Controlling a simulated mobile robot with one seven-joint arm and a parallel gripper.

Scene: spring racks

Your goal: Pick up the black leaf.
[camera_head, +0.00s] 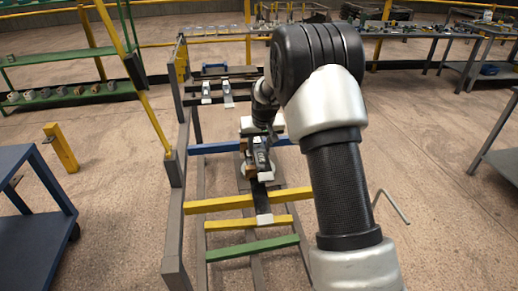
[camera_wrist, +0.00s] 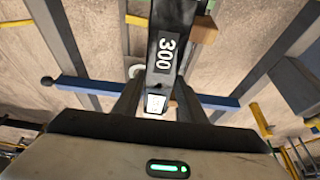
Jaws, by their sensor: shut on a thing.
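The black leaf (camera_wrist: 172,18) is a long dark bar with a white "300" label on it. In the wrist view it runs from the top edge down between the two fingers of my gripper (camera_wrist: 158,95), which is shut on it. In the head view, the black leaf (camera_head: 261,197) extends toward the camera from under my gripper (camera_head: 263,170), with a pale end piece at its near tip. My arm covers part of the scene, and the leaf's far end is hard to make out.
A grey rack frame with yellow bars (camera_head: 228,204), a green bar (camera_head: 253,248) and a blue bar (camera_head: 222,147) surrounds the leaf. Other pale-ended pieces (camera_head: 206,91) lie farther back. A blue cart (camera_head: 30,215) stands left, tables right. Open floor lies between.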

